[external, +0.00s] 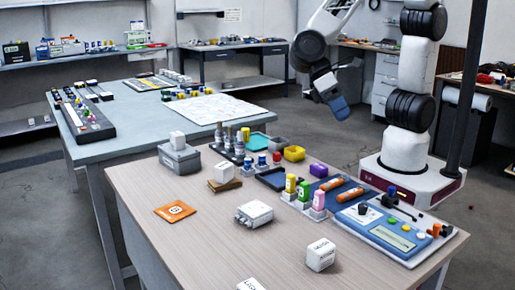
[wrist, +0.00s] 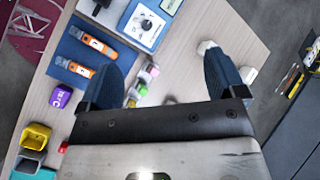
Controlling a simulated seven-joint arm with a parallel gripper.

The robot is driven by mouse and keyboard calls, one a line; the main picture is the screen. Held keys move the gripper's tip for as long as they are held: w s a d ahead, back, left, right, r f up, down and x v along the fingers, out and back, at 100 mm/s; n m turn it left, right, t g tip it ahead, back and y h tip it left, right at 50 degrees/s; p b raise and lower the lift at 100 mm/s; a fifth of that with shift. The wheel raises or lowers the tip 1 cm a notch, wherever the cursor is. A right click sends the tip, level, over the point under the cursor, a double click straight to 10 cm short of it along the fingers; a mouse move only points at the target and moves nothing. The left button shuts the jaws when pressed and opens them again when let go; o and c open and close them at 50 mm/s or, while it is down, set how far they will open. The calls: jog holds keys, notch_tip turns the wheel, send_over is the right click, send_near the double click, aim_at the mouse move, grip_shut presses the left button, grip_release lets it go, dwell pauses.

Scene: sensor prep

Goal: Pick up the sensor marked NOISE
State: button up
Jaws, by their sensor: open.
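A white cube (external: 321,254) with dark lettering stands near the front edge of the wooden table. Another white cube (external: 250,284) with lettering is cut off by the bottom edge of the external view. I cannot read either marking with certainty, so I cannot tell which one is NOISE. My gripper (external: 330,95) is raised above and behind the table, far from both cubes. In the wrist view its two blue fingers (wrist: 165,75) are wide apart with nothing held. A pale block (wrist: 207,47) shows beside the right finger, and another (wrist: 248,74) lies just beyond it.
More white cubes sit on a grey box (external: 179,158) and a wooden block (external: 224,185). A white connector box (external: 254,214), an orange card (external: 175,211), bottles (external: 290,187) and a meter panel (external: 393,235) share the table (external: 205,245). The table's front left is mostly clear.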

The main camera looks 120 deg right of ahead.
jog(key=w+a+f+m+y, duration=0.3)
jog(key=w+a+f+m, duration=0.15)
jog(key=w+f, duration=0.6)
jog(key=m+t+y, duration=0.1)
jog(key=m+y, duration=0.2)
jog(key=m, duration=0.2)
send_near(322, 245)
jog(key=shift+x, duration=1.2)
jog(key=shift+s+d+f, duration=0.1)
jog(key=shift+f, duration=0.05)
jog(key=shift+x, duration=1.35)
jog(key=shift+x, duration=2.55)
jog(key=shift+f, duration=0.15)
jog(key=shift+c, duration=0.3)
